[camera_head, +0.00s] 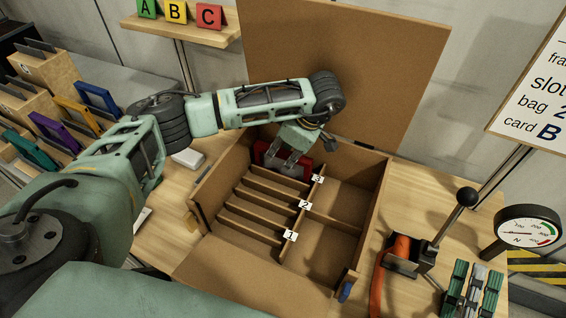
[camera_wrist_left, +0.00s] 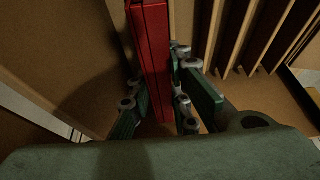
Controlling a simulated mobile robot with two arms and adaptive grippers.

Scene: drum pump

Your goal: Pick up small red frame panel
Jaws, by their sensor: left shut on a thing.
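The small red frame panel (camera_head: 264,150) is at the back left of the open cardboard box (camera_head: 374,205), near the slot marked 3. My left gripper (camera_head: 287,165) reaches down into the box from above and is shut on the panel. In the left wrist view the red panel (camera_wrist_left: 152,60) stands on edge between the two fingers (camera_wrist_left: 158,112). My arm and gripper hide part of the panel in the head view. I cannot tell whether its lower edge touches the box floor. My right gripper is not in view.
The box's tall lid (camera_head: 350,60) stands open behind my arm. Thin dividers (camera_head: 262,205) split its left half; the right half looks empty. Blue (camera_head: 97,100), orange, purple and green panels stand at left. A lever device (camera_head: 410,255) and a gauge (camera_head: 527,232) stand at right.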

